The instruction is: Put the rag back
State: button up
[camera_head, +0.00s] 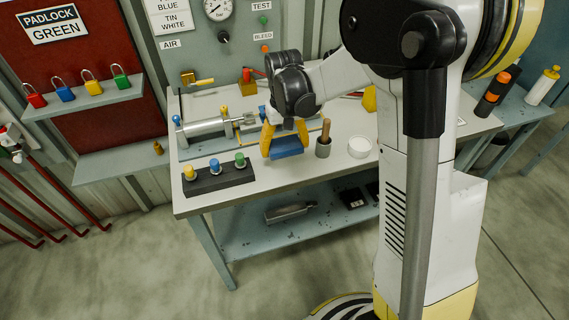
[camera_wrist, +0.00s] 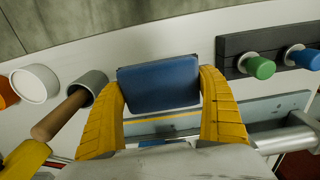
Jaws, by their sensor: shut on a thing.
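The blue rag (camera_head: 287,149) looks like a thick folded pad. My gripper (camera_head: 285,141) has its yellow fingers on either side of it, over the front part of the workbench. In the wrist view the rag (camera_wrist: 158,85) sits between the two curved fingers (camera_wrist: 160,100), which are shut on it. I cannot tell whether the rag touches the bench top (camera_head: 290,178) or hangs just above it. No marked place for the rag is clear to me in these frames.
A grey cup (camera_head: 323,149) with a wooden-handled tool and a white round dish (camera_head: 359,147) stand right of the rag. A black block (camera_head: 218,180) with coloured knobs is to its left. A metal cylinder (camera_head: 209,131) lies behind.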

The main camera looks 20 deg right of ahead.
aim_at(285, 163)
jog(key=shift+f+b, duration=0.9)
jog(key=shift+f, duration=1.85)
jog(key=shift+f, duration=0.2)
jog(key=o, duration=1.2)
jog(key=shift+c, duration=0.2)
jog(key=shift+r, duration=0.15)
